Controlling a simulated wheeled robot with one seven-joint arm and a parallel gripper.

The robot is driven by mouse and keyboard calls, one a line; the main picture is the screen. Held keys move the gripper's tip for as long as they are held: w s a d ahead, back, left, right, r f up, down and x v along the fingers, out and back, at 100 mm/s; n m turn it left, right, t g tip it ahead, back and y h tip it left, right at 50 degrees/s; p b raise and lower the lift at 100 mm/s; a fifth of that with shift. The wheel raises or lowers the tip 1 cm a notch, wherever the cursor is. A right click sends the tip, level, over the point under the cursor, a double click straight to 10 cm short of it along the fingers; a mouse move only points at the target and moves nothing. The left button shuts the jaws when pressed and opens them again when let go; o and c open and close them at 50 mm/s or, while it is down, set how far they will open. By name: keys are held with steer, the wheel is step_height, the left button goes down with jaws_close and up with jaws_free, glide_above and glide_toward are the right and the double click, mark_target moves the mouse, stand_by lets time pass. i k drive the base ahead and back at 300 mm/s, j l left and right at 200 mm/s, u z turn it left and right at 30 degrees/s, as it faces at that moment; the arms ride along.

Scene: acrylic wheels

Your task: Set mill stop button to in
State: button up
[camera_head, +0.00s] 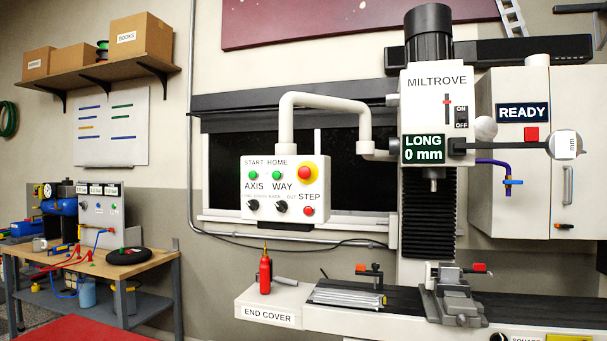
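The mill (428,85) marked MILTROVE stands right of centre, in front of the wall. Its white control panel (261,204) hangs from a bent white pipe (325,100) to the left of the mill head. A large red mushroom button (305,172) on a yellow ring sits at the panel's upper right; it looks like the stop button. I cannot tell whether it is in or out. A smaller red button (309,211) sits below it under the word STEP. My gripper is not in view.
Two green buttons (251,175) and two black knobs (253,205) share the panel. Below it, a red bottle (265,276) stands on the END COVER ledge (268,315). A workbench (130,262) with equipment is at left. The space before the panel looks clear.

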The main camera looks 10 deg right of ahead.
mark_target(305, 173)
steer(key=z, duration=0.55)
steer(key=i+j+z, duration=0.35)
steer(key=j+z, duration=0.2)
steer(key=i+j+z, duration=0.25)
steer(key=i+j, duration=0.1)
steer(key=j, duration=0.75)
steer(key=i+j+z, duration=0.1)
steer(key=j, duration=0.3)
